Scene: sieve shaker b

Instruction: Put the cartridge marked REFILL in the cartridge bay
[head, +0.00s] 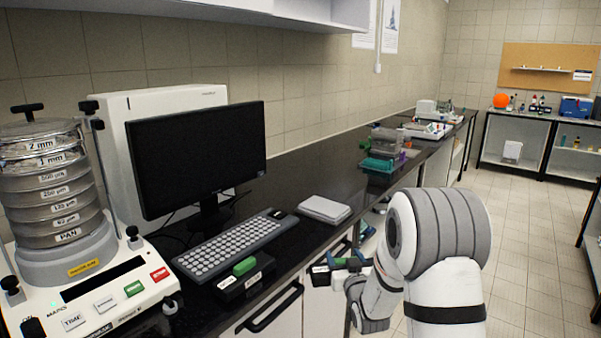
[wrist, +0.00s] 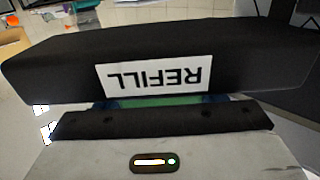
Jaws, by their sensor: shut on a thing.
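The cartridge marked REFILL (wrist: 160,60) is a long black block with a white label, upside down in the wrist view. My gripper (head: 345,264) is shut on its green handle (wrist: 155,101), mostly hidden between the fingers. In the head view, the held cartridge (head: 320,277) is beyond the bench's front edge, off the worktop. Another black block with a green handle (head: 243,267) sits at the bench's front edge by the keyboard. Its white label is too small to read. I cannot tell whether it stands in the cartridge bay; no empty bay is clear in view.
A sieve shaker (head: 62,210) stands on the left, near a monitor (head: 200,155). A keyboard (head: 235,245) and a grey flat box (head: 324,209) lie on the black bench. A drawer handle (head: 270,308) juts from the bench front. Open floor (head: 530,230) lies right.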

